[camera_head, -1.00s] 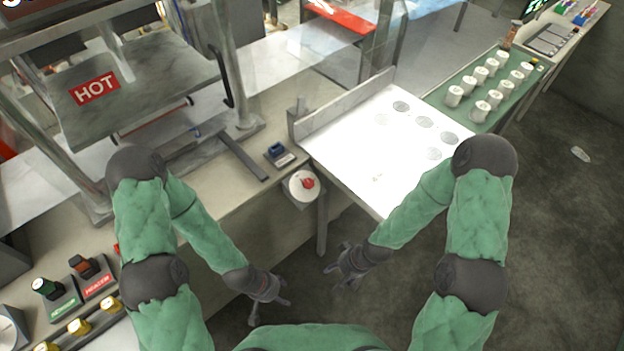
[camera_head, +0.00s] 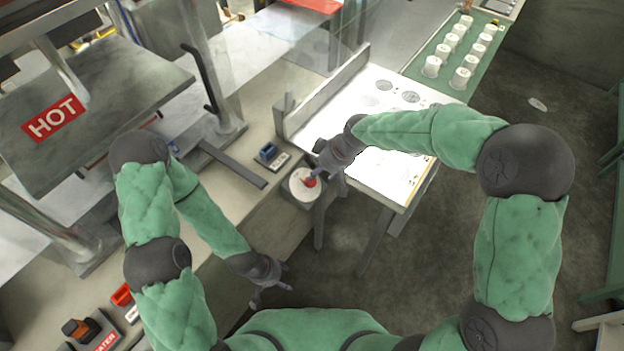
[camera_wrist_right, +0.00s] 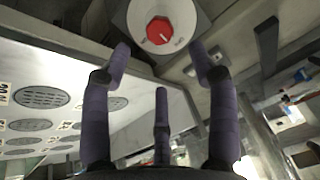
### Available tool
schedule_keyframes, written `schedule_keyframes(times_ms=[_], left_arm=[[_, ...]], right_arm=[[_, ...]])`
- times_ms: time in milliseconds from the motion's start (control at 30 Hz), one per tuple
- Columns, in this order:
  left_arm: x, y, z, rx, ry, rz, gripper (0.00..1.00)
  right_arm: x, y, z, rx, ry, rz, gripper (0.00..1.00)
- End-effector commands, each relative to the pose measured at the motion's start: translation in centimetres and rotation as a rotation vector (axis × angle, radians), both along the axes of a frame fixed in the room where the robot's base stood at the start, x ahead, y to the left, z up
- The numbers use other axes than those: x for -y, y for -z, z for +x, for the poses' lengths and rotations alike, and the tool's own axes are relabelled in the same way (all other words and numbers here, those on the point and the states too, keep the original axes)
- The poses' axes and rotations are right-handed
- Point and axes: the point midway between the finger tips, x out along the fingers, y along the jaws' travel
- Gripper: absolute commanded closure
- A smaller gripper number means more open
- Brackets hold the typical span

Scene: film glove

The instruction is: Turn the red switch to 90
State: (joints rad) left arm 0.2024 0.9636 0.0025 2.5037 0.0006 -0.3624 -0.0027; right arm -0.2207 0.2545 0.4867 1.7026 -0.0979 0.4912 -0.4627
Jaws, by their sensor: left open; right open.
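The red switch (camera_head: 310,181) is a red knob on a round white dial (camera_head: 299,190) at the front edge of the counter. In the right wrist view the red knob (camera_wrist_right: 159,31) with a white pointer line sits at top centre, beyond the fingertips. My right gripper (camera_head: 325,174) is open right beside the knob in the head view; whether it touches the knob cannot be told. Its spread fingers show in the right wrist view (camera_wrist_right: 160,60) with nothing between them. My left gripper (camera_head: 270,287) is open and empty, low in front of the counter. The dial's numbers are too small to read.
A white lit table (camera_head: 395,165) with round grilles stands right of the dial. A small blue switch (camera_head: 268,152) sits behind the dial. A press with a HOT label (camera_head: 53,119) stands at left. White cups (camera_head: 432,67) stand on a green mat.

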Motion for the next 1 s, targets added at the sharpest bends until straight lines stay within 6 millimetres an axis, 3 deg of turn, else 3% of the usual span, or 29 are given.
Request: schedule_keyframes(times_ms=[100, 400, 600, 900, 1000], left_arm=[[0.0, 0.8, 0.0, 0.0, 0.0, 0.0, 0.41], [0.0, 2.0, 0.0, 0.0, 0.0, 0.0, 0.41], [0.0, 2.2, 0.0, 0.0, 0.0, 0.0, 0.41], [0.0, 2.2, 0.0, 0.0, 0.0, 0.0, 0.41], [0.0, 2.2, 0.0, 0.0, 0.0, 0.0, 0.41]], right_arm=[[-0.8, 2.5, 0.3, -0.005, -0.002, -0.001, 0.4], [-2.4, 6.6, 1.4, -0.003, 0.0, 0.0, 0.4], [-2.8, 7.8, 1.7, -0.002, 0.0, 0.0, 0.4], [-2.9, 7.9, 1.7, -0.002, 0.0, 0.0, 0.4], [-2.8, 7.9, 1.7, -0.002, 0.0, 0.0, 0.66]])
